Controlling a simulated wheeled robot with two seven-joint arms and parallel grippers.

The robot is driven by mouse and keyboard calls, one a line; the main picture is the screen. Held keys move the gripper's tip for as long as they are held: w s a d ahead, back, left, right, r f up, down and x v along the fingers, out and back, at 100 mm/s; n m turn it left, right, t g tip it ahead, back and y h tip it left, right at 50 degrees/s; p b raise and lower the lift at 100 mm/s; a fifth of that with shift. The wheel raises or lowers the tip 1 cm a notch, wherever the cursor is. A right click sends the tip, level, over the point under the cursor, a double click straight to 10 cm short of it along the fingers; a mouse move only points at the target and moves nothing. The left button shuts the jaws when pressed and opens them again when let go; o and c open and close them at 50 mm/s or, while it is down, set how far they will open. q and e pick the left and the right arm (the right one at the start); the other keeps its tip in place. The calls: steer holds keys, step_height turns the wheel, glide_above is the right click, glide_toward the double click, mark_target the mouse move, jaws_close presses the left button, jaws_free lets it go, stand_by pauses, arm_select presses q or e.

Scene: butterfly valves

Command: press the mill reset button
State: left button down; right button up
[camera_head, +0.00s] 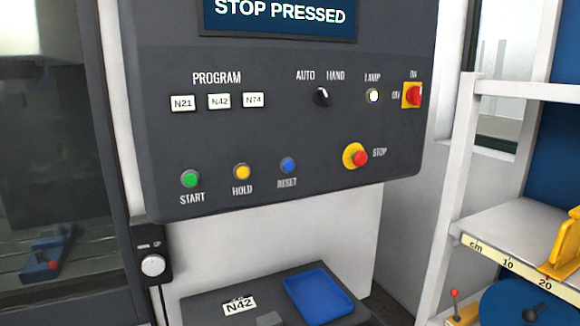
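The blue reset button (288,165) sits on the lower part of the dark control panel (330,130), above the label RESET. The yellow HOLD button (242,171) and the green START button (190,179) are to its left. The red STOP button (360,158) on a yellow base is to its right. The screen (280,14) at the top reads STOP PRESSED. Neither of my grippers is in view.
A dark surface (210,308) below the panel bears an N42 label and a blue tray (318,279). A white shelf frame (455,190) with a ruler and yellow part stands at the right. A machine window (50,130) is at the left. The space before the panel is clear.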

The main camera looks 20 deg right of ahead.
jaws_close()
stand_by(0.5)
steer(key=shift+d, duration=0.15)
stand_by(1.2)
